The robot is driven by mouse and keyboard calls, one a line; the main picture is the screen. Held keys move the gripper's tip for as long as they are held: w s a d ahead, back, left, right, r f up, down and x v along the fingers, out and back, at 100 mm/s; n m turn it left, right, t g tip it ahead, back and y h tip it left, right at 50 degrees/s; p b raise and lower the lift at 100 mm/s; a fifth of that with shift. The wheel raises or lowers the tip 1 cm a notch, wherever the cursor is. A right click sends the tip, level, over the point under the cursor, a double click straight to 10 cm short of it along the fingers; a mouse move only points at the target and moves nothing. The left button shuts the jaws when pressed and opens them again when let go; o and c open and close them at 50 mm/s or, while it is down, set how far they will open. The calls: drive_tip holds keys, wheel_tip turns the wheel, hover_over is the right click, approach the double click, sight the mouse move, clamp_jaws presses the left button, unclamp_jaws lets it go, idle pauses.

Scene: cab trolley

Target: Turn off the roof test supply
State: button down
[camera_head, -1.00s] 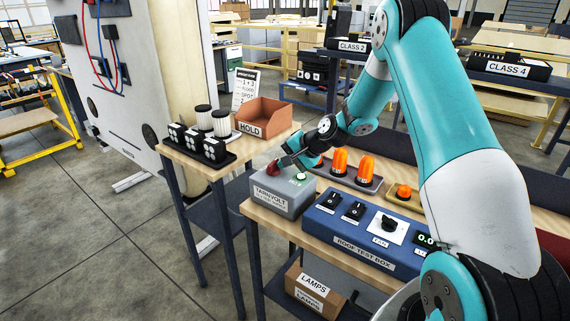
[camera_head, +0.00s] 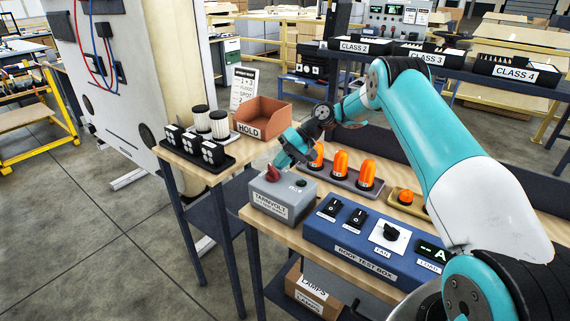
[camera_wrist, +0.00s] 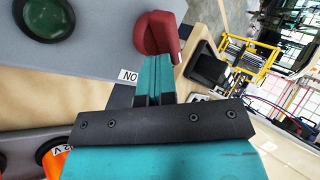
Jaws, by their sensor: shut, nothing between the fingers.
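The grey supply box (camera_head: 283,205), labelled TARNVOLT, stands at the left end of the bench. It has a red knob (camera_head: 271,174) and a small round lamp (camera_head: 300,183), which looks dark. In the wrist view the red knob (camera_wrist: 158,32) is close up, and the green lamp (camera_wrist: 45,16) is dark and unlit. My gripper (camera_wrist: 155,62) is shut and empty, with its fingertips against or just beside the knob's lower edge; I cannot tell whether they touch.
The blue roof test box (camera_head: 365,250) with switches, a dial and a display (camera_head: 432,251) is right of the supply. Orange lamps (camera_head: 340,164) stand in a tray behind. The HOLD bin (camera_head: 262,118) and a tray of black and white parts (camera_head: 205,150) are at left.

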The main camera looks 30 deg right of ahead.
drive_tip(key=shift+w+f, duration=0.1)
drive_tip(key=shift+w, duration=0.05)
drive_tip(key=shift+a, duration=0.15)
drive_tip(key=shift+s+a+f, duration=0.15)
drive_tip(key=shift+s+a, duration=0.45)
drive_tip(key=shift+s, duration=0.1)
drive_tip(key=shift+d, duration=0.35)
drive_tip(key=d+p, duration=0.1)
drive_tip(key=d, duration=0.3)
drive_tip(key=shift+d, duration=0.4)
drive_tip(key=b+v, duration=0.1)
drive_tip(key=v, duration=0.9)
